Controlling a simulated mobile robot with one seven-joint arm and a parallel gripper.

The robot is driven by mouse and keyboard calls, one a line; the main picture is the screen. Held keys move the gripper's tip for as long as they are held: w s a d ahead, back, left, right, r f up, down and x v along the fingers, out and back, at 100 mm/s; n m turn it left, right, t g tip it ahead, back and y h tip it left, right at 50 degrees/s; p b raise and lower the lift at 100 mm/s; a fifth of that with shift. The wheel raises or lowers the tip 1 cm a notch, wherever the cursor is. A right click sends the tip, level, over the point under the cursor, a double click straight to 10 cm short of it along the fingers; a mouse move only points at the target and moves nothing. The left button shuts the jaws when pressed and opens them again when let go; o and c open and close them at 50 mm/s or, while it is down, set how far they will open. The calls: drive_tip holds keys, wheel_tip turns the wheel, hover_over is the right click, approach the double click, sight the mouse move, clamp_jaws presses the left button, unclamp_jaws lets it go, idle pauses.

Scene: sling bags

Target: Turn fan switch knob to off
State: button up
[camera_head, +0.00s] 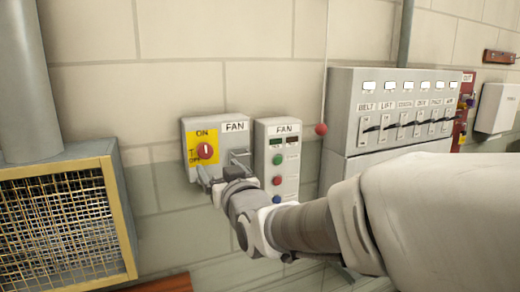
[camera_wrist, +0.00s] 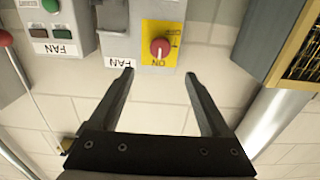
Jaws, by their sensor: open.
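The fan switch box (camera_head: 232,139) is a grey box on the wall with a "FAN" label and a yellow plate marked ON at the top and OFF at the lower left. Its round red knob (camera_head: 205,151) has a white mark that stands upright, toward ON. In the wrist view, which is upside down, the knob (camera_wrist: 160,47) shows beyond the fingertips, roughly centred between them. My gripper (camera_head: 220,168) is open and empty in front of the box's lower part. In the wrist view the gripper's fingers (camera_wrist: 159,73) are spread apart; I see no contact with the knob.
A second FAN box (camera_head: 278,185) with coloured buttons stands close on the right. A grey panel with several levers (camera_head: 406,84) is further right, behind my arm. A yellow-framed mesh vent (camera_head: 65,222) and a grey pipe (camera_head: 22,80) are on the left.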

sight(206, 151)
drive_tip(key=p+x, duration=0.2)
drive_tip(key=x, duration=0.9)
drive_tip(key=shift+w+a+p, duration=0.2)
drive_tip(key=shift+w+p, duration=0.1)
drive_tip(key=shift+w, duration=0.05)
clamp_jaws()
